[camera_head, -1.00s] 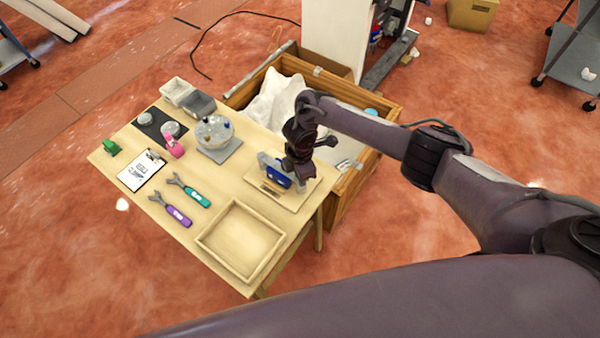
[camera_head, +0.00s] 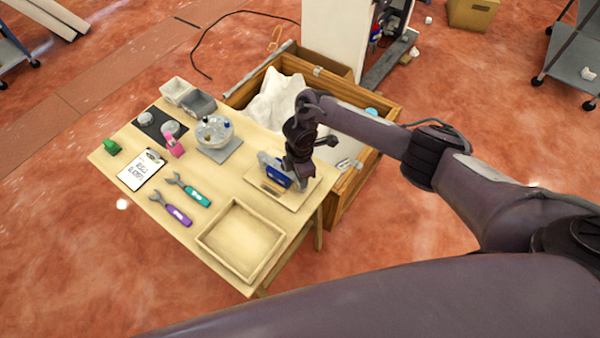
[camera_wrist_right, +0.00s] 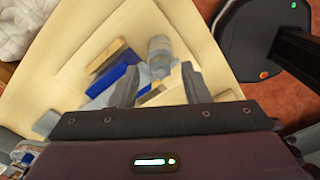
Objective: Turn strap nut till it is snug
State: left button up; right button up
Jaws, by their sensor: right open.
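The blue part (camera_head: 277,173) sits with grey pieces on a pale wooden board (camera_head: 262,197) at the table's right end. My right gripper (camera_head: 299,172) is right over this assembly and hides part of it. In the right wrist view, my right gripper (camera_wrist_right: 161,78) has its two fingers apart. A grey stepped cylinder (camera_wrist_right: 160,48), perhaps the strap nut, shows between and just beyond the fingertips. Contact cannot be told. The blue part (camera_wrist_right: 118,82) lies left of it, beside a tan wooden strip (camera_wrist_right: 108,55). My left gripper is not in view.
An empty wooden tray (camera_head: 212,237) is at the table's front. A purple wrench (camera_head: 177,215), a teal wrench (camera_head: 194,196) and a clipboard (camera_head: 141,171) lie left of it. A clear dome (camera_head: 213,131) stands on a grey plate behind. A wooden crate (camera_head: 345,205) adjoins the table.

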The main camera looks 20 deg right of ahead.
notch_tip(320, 180, up, 8)
jog(key=shift+f, duration=0.1)
dwell(0.7)
